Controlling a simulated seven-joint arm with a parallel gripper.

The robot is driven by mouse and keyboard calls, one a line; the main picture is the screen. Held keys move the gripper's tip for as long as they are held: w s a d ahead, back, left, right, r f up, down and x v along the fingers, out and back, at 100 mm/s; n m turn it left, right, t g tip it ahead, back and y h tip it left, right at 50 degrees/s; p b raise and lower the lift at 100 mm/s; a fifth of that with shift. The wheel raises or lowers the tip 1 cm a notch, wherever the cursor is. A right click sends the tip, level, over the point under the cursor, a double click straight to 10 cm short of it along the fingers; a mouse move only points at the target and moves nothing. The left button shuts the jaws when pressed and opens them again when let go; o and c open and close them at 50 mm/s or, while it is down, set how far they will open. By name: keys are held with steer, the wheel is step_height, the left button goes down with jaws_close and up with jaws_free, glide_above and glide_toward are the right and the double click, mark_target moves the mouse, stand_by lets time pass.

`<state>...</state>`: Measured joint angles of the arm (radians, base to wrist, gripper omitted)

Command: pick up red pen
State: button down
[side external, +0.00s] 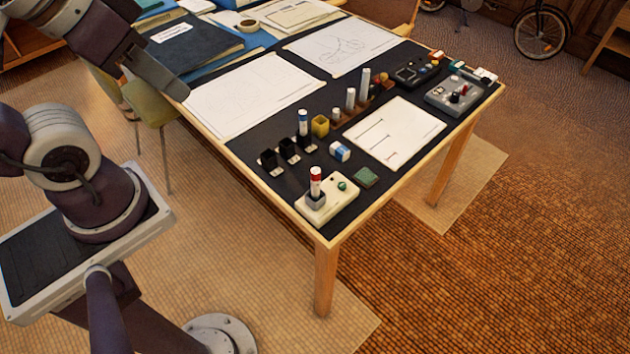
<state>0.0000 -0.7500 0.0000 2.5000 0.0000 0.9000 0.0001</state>
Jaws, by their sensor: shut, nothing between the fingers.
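The red pen (316,182) is white with a red cap or band near its top. It stands upright in a small grey holder (316,199) on a cream box (330,203) with a green button, at the near corner of the table.
The dark surface around the cream box is mostly clear.

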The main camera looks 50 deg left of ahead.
steer(key=c, duration=1.2)
jaws_free()
steer(key=m+g, duration=0.5)
steer(key=m, duration=0.8)
glide_above(316, 182)
steer(key=a, duration=0.1)
steer(key=f, duration=2.1)
steer(key=shift+a+f, duration=0.2)
steer(key=shift+f, duration=0.05)
steer(key=shift+m+g, duration=0.3)
steer(key=shift+m, duration=0.4)
steer(key=f, duration=1)
steer(key=shift+w+d, duration=0.3)
steer(key=shift+d, duration=0.05)
steer(key=shift+c, duration=0.3)
